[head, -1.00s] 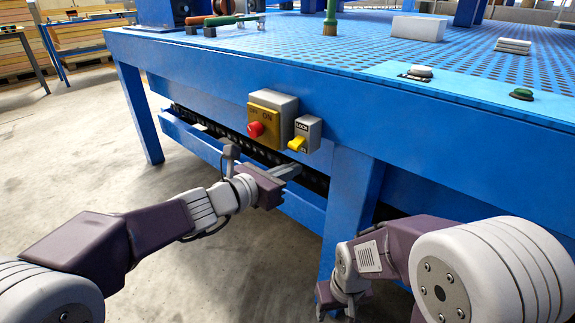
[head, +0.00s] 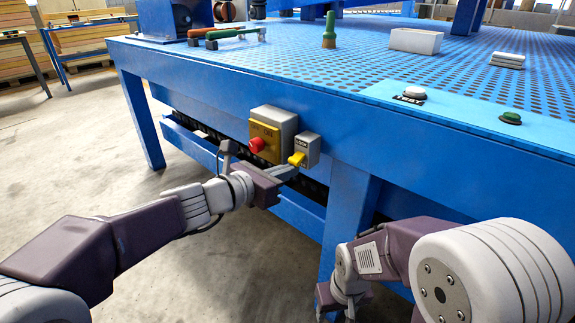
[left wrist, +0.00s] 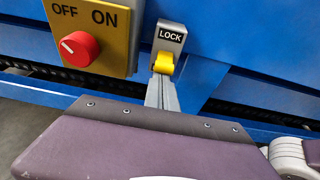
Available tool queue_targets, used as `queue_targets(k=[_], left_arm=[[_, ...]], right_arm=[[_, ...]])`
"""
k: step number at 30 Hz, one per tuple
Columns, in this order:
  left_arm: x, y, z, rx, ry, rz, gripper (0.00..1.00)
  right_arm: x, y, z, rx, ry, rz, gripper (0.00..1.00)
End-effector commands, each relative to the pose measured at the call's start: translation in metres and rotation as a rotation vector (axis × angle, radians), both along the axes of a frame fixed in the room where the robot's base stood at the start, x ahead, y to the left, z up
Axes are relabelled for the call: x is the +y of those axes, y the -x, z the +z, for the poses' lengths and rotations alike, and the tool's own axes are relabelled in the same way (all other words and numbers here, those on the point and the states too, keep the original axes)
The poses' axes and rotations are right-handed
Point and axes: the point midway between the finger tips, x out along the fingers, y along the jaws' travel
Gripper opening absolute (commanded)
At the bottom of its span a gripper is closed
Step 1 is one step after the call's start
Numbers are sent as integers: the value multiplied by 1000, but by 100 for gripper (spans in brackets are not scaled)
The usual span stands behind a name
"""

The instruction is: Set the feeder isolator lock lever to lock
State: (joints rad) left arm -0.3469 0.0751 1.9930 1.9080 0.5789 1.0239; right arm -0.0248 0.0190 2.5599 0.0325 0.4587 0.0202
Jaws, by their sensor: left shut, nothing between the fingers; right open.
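The lock lever (head: 297,159) is a small yellow handle on a grey box (head: 312,149) fixed to the blue table's side. In the left wrist view the yellow lever (left wrist: 163,64) sits below the LOCK label (left wrist: 171,36) and points down. My left gripper (head: 291,169) is shut and empty. Its fingertips (left wrist: 160,84) are just under the lever; I cannot tell whether they touch it. My right gripper (head: 331,297) is open and low by the table leg, away from the lever; its fingers are partly hidden.
A red rotary knob (head: 257,145) on a yellow OFF/ON plate (head: 265,131) is close to the left of the lock box. The table leg (head: 348,205) stands below right. The perforated tabletop (head: 370,70) overhangs above, with a brush (head: 329,32) and a white block (head: 416,40).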

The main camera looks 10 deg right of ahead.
Motion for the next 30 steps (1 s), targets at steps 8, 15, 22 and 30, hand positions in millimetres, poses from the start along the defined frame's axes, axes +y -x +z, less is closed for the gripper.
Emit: queue_targets(k=[8, 15, 22, 30], left_arm=[[1, 1, 5, 29, -36, -1, 0], [1, 1, 9, 58, -72, -2, 0], [3, 2, 22, 113, -142, -2, 0], [4, 4, 40, 228, -288, -2, 0]], right_arm=[[0, 0, 23, 0, 0, 0, 54], [0, 0, 45, 0, 0, 0, 54], [0, 0, 94, 0, 0, 0, 54], [0, 0, 191, 0, 0, 0, 54]])
